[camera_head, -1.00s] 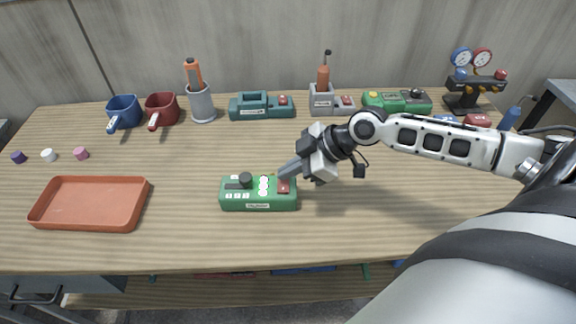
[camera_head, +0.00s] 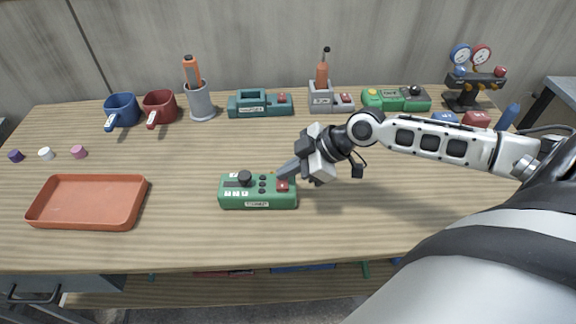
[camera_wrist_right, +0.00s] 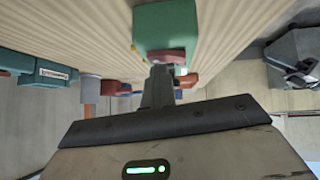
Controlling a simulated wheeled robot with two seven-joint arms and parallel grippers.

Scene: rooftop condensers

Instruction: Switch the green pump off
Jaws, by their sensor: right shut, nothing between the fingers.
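The green pump (camera_head: 258,204) is a green box on the bench, with a black knob (camera_head: 245,177) on its left part, several small round lights and a red button (camera_head: 282,186) at its right end. The lights are dark now. My right gripper (camera_head: 283,175) is shut with nothing in it, and its fingertips are at the red button, seemingly touching it. In the right wrist view, the green pump (camera_wrist_right: 166,25) lies just beyond the fingertips, which partly cover the red button (camera_wrist_right: 166,56). My left gripper is not in view.
An orange tray (camera_head: 88,226) lies at the left, with small caps behind it. Along the back stand a blue scoop (camera_head: 122,108), a red scoop (camera_head: 160,105), a grey cup (camera_head: 201,102), a teal device (camera_head: 260,110), another green device (camera_head: 396,104) and a gauge stand (camera_head: 470,95). The bench around the pump is clear.

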